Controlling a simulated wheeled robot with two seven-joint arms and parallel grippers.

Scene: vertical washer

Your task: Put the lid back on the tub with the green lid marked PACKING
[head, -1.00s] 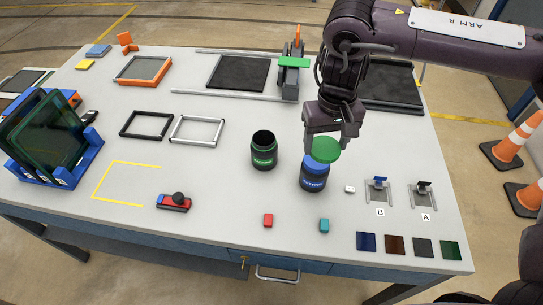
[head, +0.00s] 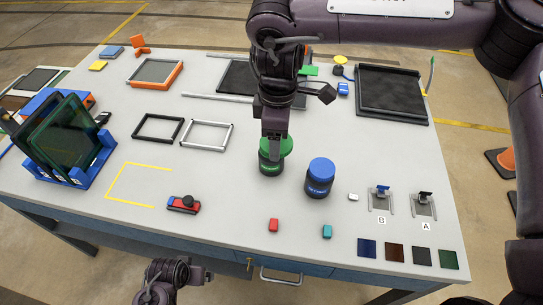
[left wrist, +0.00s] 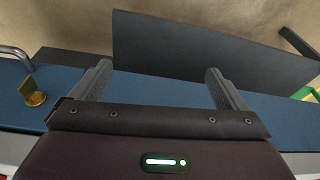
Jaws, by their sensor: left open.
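The dark tub with the green label (head: 270,168) stands upright mid-table. The green lid (head: 286,146) is at its mouth, but I cannot tell whether it is seated. My right gripper (head: 272,150) comes down from above and appears shut on the lid; its fingers hide part of it. The lettering is too small to read. My left gripper (head: 207,276) is low in front of the table, below its front edge. Its fingers are apart and empty in the left wrist view (left wrist: 160,85).
A similar tub with a blue lid (head: 320,178) stands close on the right. A small red block (head: 274,225) and a teal block (head: 327,231) lie near the front edge. A drawer handle (head: 281,276) juts from the table front. The table's front middle is mostly clear.

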